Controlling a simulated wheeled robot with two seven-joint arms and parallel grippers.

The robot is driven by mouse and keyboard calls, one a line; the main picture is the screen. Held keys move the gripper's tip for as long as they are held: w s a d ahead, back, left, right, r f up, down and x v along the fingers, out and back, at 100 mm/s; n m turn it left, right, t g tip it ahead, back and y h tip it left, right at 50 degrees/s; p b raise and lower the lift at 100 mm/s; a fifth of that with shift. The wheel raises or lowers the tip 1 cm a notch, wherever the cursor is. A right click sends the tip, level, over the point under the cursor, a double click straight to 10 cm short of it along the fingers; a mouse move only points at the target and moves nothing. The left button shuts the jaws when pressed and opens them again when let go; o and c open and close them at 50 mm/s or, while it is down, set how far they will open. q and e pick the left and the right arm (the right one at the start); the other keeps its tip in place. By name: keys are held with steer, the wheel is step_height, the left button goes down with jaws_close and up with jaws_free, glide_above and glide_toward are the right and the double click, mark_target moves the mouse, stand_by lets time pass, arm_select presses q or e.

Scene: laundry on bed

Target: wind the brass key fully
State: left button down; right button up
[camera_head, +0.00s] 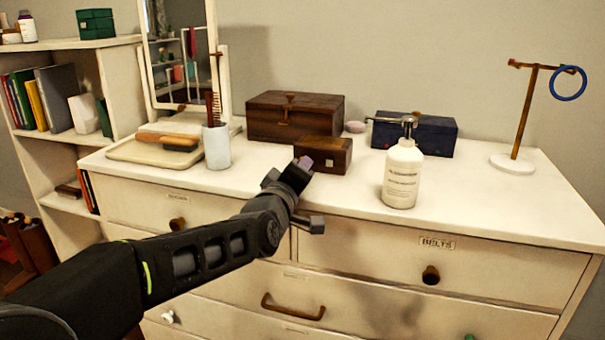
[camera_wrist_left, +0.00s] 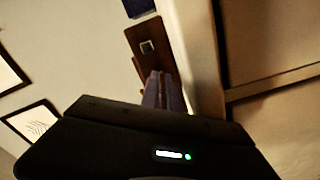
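A small brown wooden box (camera_head: 334,153) with a pale square plate on its front stands near the front edge of the dresser top. It also shows in the left wrist view (camera_wrist_left: 148,50). My left gripper (camera_head: 304,163) is at the left end of this box, its fingertips touching it or very near. In the left wrist view the fingers (camera_wrist_left: 163,90) look close together and point at the box. I cannot make out the brass key; the fingers may hide it, and I cannot tell whether they grip anything. My right gripper is out of view.
A white pump bottle (camera_head: 402,175) stands right of the box. Behind are a larger wooden chest (camera_head: 293,118) and a dark blue box (camera_head: 430,135). A cup with a comb (camera_head: 216,146) stands left. A ring stand (camera_head: 524,112) is far right; the front right top is clear.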

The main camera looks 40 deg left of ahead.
arm_select(q)
steer(key=m, duration=0.4)
steer(key=shift+f+m+b, duration=0.1)
steer(key=shift+m+b, duration=0.3)
steer(key=m, duration=0.4)
steer(key=shift+a+m, duration=0.15)
steer(key=shift+m, duration=0.15)
steer(key=m+b, duration=0.1)
steer(key=m, duration=0.2)
steer(key=m+b, duration=0.1)
steer(key=m, duration=0.3)
steer(key=shift+s+a+f, duration=0.1)
steer(key=m+b, duration=0.2)
steer(key=m, duration=0.2)
steer(key=shift+m, duration=0.3)
steer(key=m+b, duration=0.3)
steer(key=shift+m, duration=0.4)
steer(key=m+b, duration=0.3)
steer(key=shift+r+m+b, duration=0.2)
steer(key=shift+m+b, duration=0.4)
steer(key=shift+m, duration=0.3)
